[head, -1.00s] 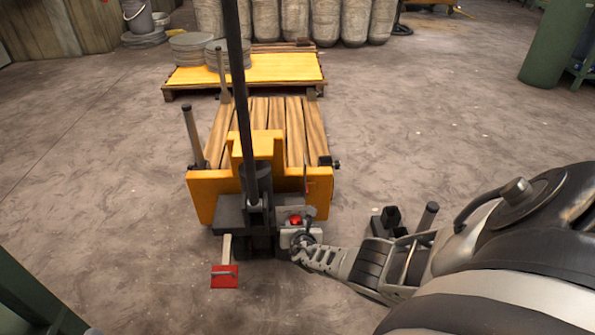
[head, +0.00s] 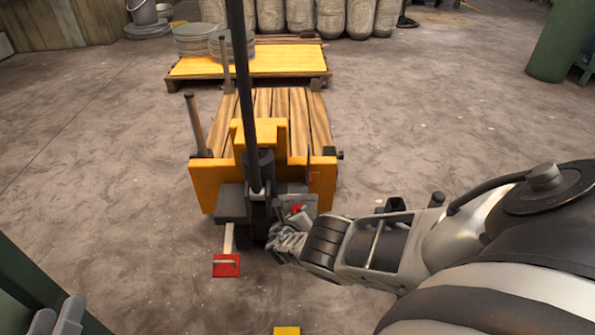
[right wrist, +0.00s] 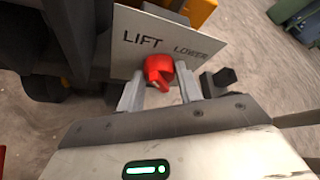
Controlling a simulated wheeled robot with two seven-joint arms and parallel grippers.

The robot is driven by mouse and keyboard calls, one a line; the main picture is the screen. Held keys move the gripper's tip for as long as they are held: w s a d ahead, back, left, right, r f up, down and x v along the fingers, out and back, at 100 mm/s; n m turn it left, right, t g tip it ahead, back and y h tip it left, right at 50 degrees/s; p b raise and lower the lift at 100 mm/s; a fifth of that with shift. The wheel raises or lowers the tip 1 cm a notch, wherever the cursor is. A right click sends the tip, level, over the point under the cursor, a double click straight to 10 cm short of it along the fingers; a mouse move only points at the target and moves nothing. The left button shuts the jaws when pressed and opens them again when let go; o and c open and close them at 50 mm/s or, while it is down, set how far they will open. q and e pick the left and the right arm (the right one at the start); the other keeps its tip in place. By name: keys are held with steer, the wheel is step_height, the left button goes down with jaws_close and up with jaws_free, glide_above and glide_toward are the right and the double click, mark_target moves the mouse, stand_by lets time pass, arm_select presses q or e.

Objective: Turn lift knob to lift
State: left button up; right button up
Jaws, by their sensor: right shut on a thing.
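The red lift knob (right wrist: 158,68) sits on a pale plate (right wrist: 200,45) marked LIFT on the left and LOWER on the right. It lies just below the word LIFT, with its narrow tip toward the lower right. In the head view the knob (head: 297,209) shows at the back of the orange lift cart (head: 215,187). My right gripper (right wrist: 160,90) is shut on the knob, one finger on each side. In the head view its fingers are partly hidden by the wrist. My left gripper (head: 60,318) is at the bottom left, away from the cart; its jaw gap is unclear.
A black upright handle (head: 246,90) rises from the cart, and a red pedal (head: 227,266) sticks out low at its back. A pallet (head: 290,60) with grey discs stands beyond. A small dark lever (right wrist: 222,77) is right of the knob.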

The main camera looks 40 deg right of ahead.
stand_by(0.3)
steer(key=o, duration=1)
steer(key=shift+a+r, duration=0.1)
